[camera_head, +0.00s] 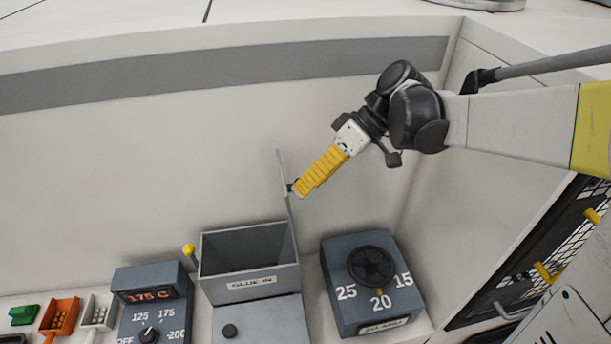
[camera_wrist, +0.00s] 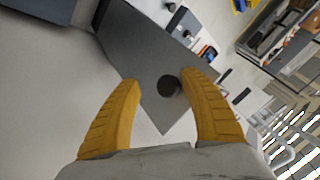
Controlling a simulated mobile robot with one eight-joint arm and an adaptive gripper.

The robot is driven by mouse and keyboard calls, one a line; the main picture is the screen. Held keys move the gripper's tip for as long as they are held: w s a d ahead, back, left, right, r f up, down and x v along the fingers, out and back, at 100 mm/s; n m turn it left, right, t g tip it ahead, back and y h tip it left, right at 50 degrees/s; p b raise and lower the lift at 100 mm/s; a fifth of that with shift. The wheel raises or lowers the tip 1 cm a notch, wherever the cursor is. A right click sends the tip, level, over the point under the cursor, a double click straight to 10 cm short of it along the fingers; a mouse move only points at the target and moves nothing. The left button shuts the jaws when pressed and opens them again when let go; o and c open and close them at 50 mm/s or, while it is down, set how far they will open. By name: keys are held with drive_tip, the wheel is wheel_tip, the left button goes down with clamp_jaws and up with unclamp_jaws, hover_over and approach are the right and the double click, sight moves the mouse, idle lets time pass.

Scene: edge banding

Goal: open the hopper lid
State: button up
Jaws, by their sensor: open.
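The grey hopper (camera_head: 250,262), labelled GLUE IN, stands in the middle of the head view with its top open and its inside visible. Its thin grey lid (camera_head: 283,173) stands nearly upright at the hopper's right edge, seen almost edge-on. In the wrist view the lid (camera_wrist: 130,45) is a grey plate with a round dark knob (camera_wrist: 170,86). My gripper (camera_head: 296,190) has yellow fingers and is at the right face of the lid. In the wrist view my gripper (camera_wrist: 162,79) is open, with the knob between its fingertips. Whether either finger touches the knob, I cannot tell.
A grey box with a black dial (camera_head: 371,267) stands right of the hopper. A temperature control box (camera_head: 152,300) and small bins, one orange (camera_head: 59,316), stand to the left. A yellow-tipped lever (camera_head: 189,251) is beside the hopper. The pale wall behind is clear.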

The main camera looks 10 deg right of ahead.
drive_tip(key=v, duration=1.1)
drive_tip(key=shift+d+r, duration=0.15)
drive_tip(key=shift+r, duration=0.1)
drive_tip(key=shift+f, duration=0.1)
